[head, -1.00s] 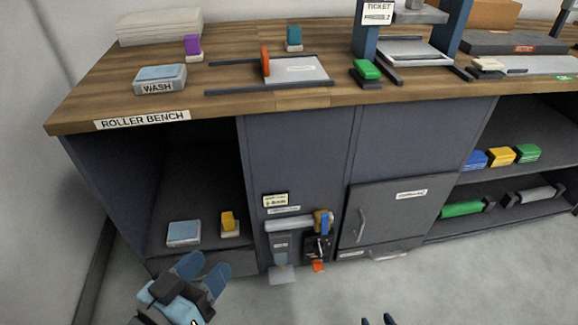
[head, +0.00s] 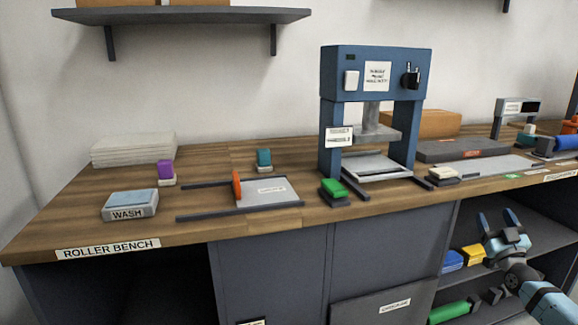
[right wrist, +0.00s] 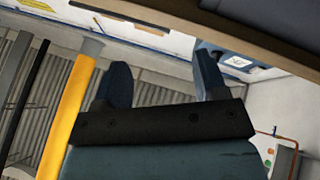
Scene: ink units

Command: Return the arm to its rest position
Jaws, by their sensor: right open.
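My right gripper (head: 497,217) shows at the lower right of the head view, raised in front of the open shelves under the bench. Its two blue fingers stand apart, pointing up, with nothing between them. My light blue right arm (head: 545,298) comes in from the lower right corner. In the right wrist view the same gripper (right wrist: 164,76) is open and empty, its fingers well apart. My left gripper and arm are not in view.
The wooden bench (head: 60,232) bears a blue press (head: 377,75), a wash pad (head: 130,205) and a green-topped block (head: 333,188). Yellow (head: 468,256) and blue (head: 451,262) items lie on the shelf close beside my right gripper. A wall shelf (head: 190,16) hangs at upper left.

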